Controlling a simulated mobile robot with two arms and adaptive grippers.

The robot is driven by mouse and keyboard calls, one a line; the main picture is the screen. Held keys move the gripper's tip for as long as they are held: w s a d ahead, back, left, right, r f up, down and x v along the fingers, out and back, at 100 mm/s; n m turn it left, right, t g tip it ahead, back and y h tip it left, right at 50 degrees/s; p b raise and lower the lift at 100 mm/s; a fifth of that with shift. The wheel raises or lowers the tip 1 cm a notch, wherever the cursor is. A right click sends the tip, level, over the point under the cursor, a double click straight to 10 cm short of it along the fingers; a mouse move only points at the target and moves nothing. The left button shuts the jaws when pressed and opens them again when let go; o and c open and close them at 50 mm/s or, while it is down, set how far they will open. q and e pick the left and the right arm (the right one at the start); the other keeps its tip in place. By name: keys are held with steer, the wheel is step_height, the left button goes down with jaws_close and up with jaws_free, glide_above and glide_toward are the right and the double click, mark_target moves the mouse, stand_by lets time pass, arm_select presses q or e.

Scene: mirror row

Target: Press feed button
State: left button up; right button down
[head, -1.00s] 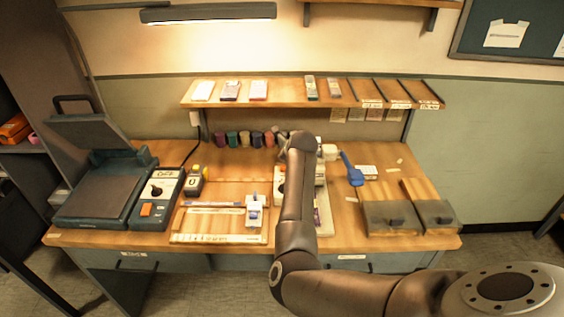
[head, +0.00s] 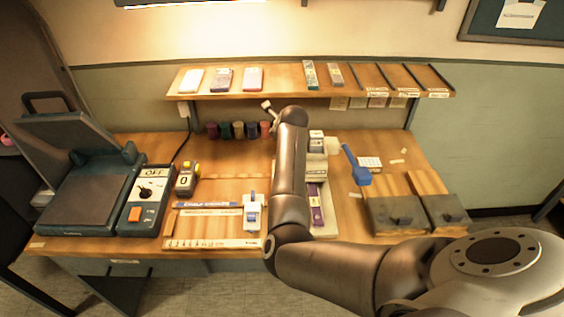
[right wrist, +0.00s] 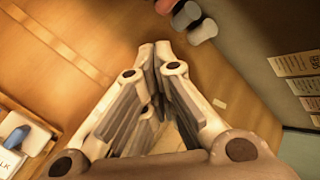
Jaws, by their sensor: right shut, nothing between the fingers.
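No button marked feed can be read. A beige device (head: 316,172) stands at mid-table, partly hidden behind my right arm, with a purple strip (head: 316,208) in front of it. An orange button (head: 135,214) shows on the dark control box (head: 152,196), which has a dial and reads OFF. My right gripper (head: 268,108) appears at the arm's far end, in front of the back row of spools, mostly hidden by the arm. In the right wrist view its fingers (right wrist: 155,52) are together and empty, touching nothing visible. My left gripper is not in view.
A heat press (head: 85,200) with raised lid stands at the left. A small counter (head: 185,180) reads 0. A shelf (head: 300,82) hangs above the spools (head: 225,130).

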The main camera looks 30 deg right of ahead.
step_height(320, 180, down, 7)
steer(key=b, duration=0.7)
steer(key=shift+r, duration=0.15)
steer(key=shift+f+b, duration=0.35)
steer(key=shift+f, duration=0.6)
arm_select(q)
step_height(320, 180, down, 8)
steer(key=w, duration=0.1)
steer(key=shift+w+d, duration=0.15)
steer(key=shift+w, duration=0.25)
arm_select(e)
steer(key=shift+f, duration=0.1)
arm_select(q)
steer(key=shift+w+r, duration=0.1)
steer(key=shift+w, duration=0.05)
arm_select(e)
steer(key=shift+f, duration=0.1)
steer(key=shift+f, duration=0.25)
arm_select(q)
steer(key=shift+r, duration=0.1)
